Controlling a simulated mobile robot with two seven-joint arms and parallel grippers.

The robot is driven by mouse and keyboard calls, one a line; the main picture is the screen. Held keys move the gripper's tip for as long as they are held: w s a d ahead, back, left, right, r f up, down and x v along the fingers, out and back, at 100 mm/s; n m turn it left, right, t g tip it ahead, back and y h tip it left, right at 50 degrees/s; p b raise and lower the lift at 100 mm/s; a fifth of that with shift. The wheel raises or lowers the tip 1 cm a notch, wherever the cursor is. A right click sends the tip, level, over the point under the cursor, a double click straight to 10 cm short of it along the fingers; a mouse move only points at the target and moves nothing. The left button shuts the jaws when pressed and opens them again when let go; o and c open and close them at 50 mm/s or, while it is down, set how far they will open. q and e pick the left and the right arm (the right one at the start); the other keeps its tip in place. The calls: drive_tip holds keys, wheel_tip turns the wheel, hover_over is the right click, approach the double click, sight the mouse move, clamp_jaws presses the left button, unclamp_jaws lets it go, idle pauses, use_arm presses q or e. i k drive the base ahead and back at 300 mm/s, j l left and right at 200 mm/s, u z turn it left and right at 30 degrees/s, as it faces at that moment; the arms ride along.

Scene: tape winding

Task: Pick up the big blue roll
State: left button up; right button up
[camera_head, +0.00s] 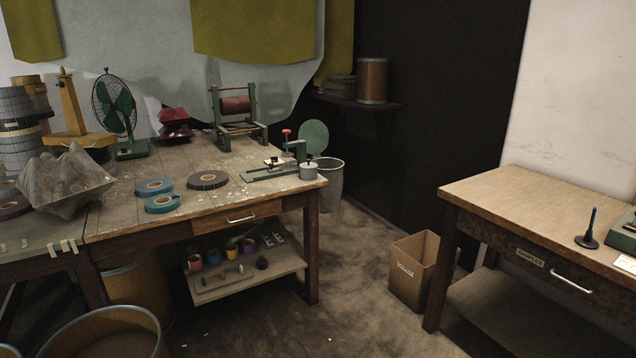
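Three tape rolls lie flat on the wooden workbench (235,203) at the left. A blue roll (140,189) with a pale core lies at the back left of the group. A teal roll (153,207) lies just in front of it, close to the front edge. A dark grey roll (207,185) lies to the right of both. The blue and teal rolls look similar in size, so I cannot tell for sure which is the big blue one. Neither of my grippers is in view.
A small metal device (272,173) stands right of the rolls, and a winding stand (238,128) behind.

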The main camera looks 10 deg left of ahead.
sight(150, 188)
drive_tip(key=i+u, duration=0.2)
drive_tip(key=i, duration=0.45)
drive_tip(key=i+l+u, duration=0.25)
drive_tip(key=i, duration=0.4)
drive_tip(key=i+u, duration=0.25)
drive_tip(key=u, duration=0.15)
drive_tip(key=i+l+u, duration=0.1)
drive_tip(key=i+u, duration=0.25)
drive_tip(key=i+l+u, duration=0.15)
drive_tip(key=u, duration=0.25)
drive_tip(key=i+l+u, duration=0.1)
drive_tip(key=u, duration=0.25)
drive_tip(key=i+l+u, duration=0.45)
drive_tip(key=u, duration=0.2)
